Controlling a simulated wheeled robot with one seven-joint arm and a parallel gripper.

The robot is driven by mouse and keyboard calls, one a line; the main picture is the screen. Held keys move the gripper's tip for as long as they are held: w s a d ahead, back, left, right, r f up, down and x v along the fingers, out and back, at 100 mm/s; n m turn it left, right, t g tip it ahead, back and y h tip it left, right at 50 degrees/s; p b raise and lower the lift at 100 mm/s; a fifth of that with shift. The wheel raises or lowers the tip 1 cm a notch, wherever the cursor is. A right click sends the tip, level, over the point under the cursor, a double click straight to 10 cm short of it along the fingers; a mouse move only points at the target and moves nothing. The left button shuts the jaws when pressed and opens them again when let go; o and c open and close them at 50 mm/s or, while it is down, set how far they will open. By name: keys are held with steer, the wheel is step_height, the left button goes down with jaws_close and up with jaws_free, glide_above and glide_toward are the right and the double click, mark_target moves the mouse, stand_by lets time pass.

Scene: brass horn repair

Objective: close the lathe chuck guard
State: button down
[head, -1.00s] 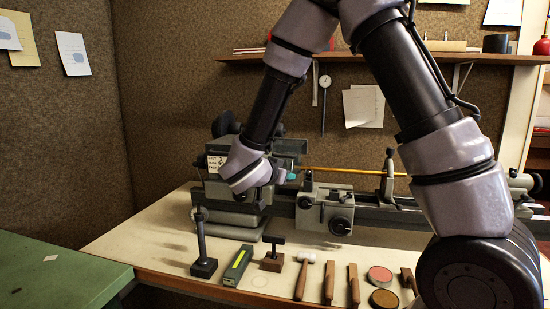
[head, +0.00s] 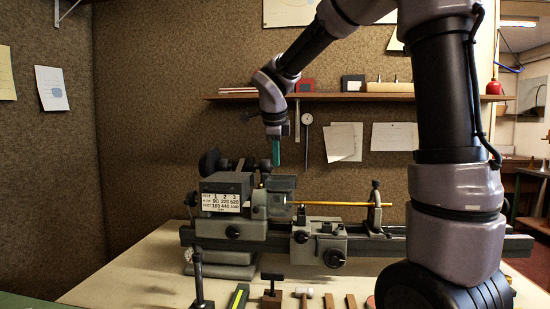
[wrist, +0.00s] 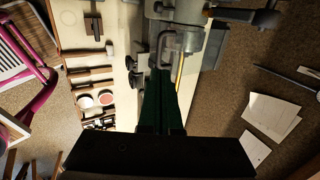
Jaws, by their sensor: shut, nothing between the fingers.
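The lathe (head: 222,212) stands on the bench, with a grey headstock and a white speed plate on the left. The chuck guard (head: 283,183) is a grey, see-through cover at the headstock's right end, by the chuck (head: 277,205). I cannot tell from here how far it is swung down. My gripper (head: 276,164) points down above the guard, apart from it, its green fingers shut and empty. In the wrist view the fingers (wrist: 163,75) reach toward a grey loop-shaped part of the lathe, which I cannot identify surely.
A brass-coloured rod (head: 330,204) runs right from the chuck. The carriage (head: 320,245) sits below it. A wall shelf (head: 345,97) is behind my arm. A post stand (head: 200,285), a mallet (head: 305,295) and other tools line the bench front.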

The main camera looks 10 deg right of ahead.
mark_target(278, 183)
steer(key=x, duration=1)
steer(key=shift+d+f, duration=0.1)
steer(key=shift+f, duration=0.1)
